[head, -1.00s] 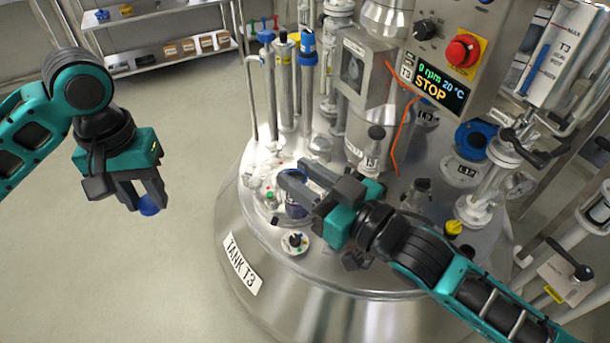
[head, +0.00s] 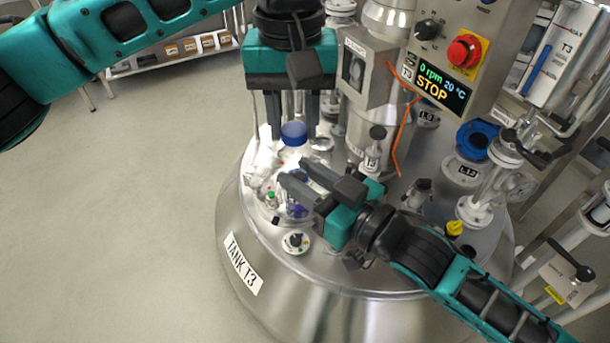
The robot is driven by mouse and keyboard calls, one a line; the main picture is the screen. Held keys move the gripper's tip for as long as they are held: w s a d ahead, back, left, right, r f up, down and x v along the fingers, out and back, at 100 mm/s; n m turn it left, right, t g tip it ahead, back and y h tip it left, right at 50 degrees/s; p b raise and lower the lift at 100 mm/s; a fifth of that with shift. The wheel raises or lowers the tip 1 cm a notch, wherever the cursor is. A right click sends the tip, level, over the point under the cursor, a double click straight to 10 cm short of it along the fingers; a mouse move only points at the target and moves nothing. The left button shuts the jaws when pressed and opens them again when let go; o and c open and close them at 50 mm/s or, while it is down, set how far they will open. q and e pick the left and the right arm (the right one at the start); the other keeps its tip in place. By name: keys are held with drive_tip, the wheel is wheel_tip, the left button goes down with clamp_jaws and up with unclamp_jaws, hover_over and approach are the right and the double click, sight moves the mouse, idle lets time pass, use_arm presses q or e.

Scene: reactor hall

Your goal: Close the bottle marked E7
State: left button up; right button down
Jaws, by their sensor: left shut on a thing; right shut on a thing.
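My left gripper (head: 294,129) points down over the tank lid and is shut on a blue cap (head: 293,135). My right gripper (head: 297,177) reaches in from the right, low over the lid, and is shut on a bottle (head: 298,210) with blue showing on it. Its fingers hide much of the bottle, and I cannot read any mark on it. The cap is held above and a little behind the bottle, apart from it.
The steel tank T3 (head: 243,263) carries several small fittings, including a black-knobbed valve (head: 295,241) in front of the bottle. A control box with a red stop button (head: 464,51) and an orange cable (head: 398,140) stand behind. Open floor (head: 130,230) lies left.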

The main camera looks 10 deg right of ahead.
use_arm(q)
drive_tip(key=shift+f, duration=0.1)
idle(0.3)
drive_tip(key=shift+f, duration=1.9)
drive_tip(key=shift+f, duration=0.9)
drive_tip(key=shift+f, duration=0.65)
